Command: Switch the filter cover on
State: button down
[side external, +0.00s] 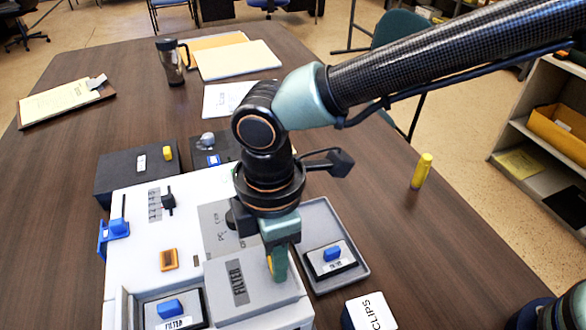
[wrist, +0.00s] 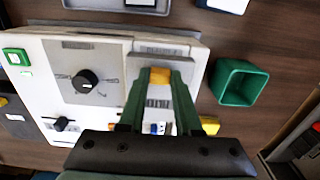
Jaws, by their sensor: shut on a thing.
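The filter cover (side external: 262,287) is a grey raised lid with a FILTER label, at the right front of the white panel box (side external: 135,235). In the wrist view the lid (wrist: 143,50) is partly hidden by my fingers. My gripper (side external: 276,262) points down over the lid's right part. Its green fingers are shut on a small yellow-orange handle, which shows between the fingertips (wrist: 160,76) in the wrist view. The handle appears to stand on the lid. Whether the lid is seated or slightly raised I cannot tell.
A rotary knob (wrist: 86,81), a slider (side external: 168,201) and an orange rocker (side external: 168,260) are on the box. A grey tray (side external: 352,283) with a blue-handled part lies to its right. A green cup (wrist: 235,82) and a CLIPS box (side external: 370,312) stand nearby. The table's far right is mostly clear.

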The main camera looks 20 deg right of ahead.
jog(key=shift+d+r, duration=0.1)
jog(key=shift+d, duration=0.15)
jog(key=c, duration=0.6)
grip_release()
jog(key=shift+a, duration=0.1)
notch_tip(320, 180, up, 12)
